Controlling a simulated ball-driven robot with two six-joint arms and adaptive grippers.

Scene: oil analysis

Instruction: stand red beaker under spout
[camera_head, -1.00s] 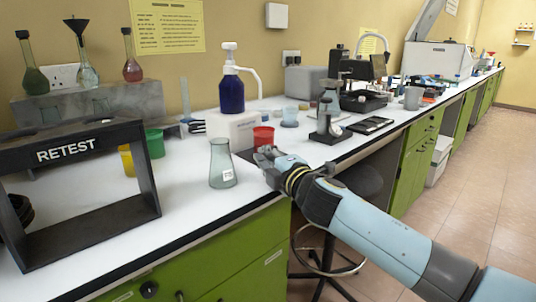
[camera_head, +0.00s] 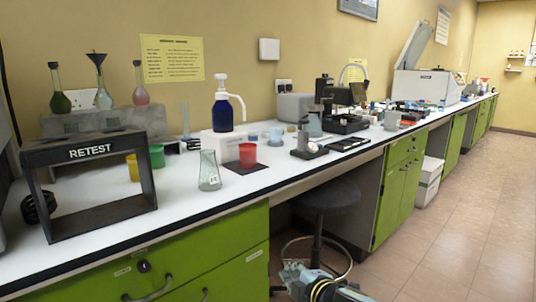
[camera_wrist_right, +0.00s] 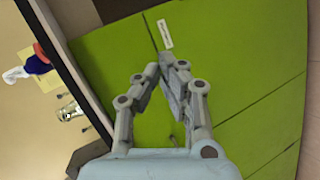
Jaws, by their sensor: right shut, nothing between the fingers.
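The red beaker (camera_head: 247,155) stands upright on a dark mat (camera_head: 240,170) on the bench, beside the white block (camera_head: 222,146). The blue dispenser bottle (camera_head: 222,115) stands on that block. Its white spout (camera_head: 240,100) reaches right and bends down, with its tip above the beaker in the head view. My right gripper (camera_head: 296,272) is low in front of the bench, well apart from the beaker. In the right wrist view its fingers (camera_wrist_right: 160,68) are shut and empty before a green cupboard front. The red beaker (camera_wrist_right: 39,50) shows there at the left. My left gripper is not in view.
A clear flask (camera_head: 209,171) stands left of the beaker, near the bench edge. A dark RETEST frame (camera_head: 148,185) stands further left, with yellow and green beakers behind it. A stool (camera_head: 330,198) is below the bench. A stand (camera_head: 308,152) is to the right.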

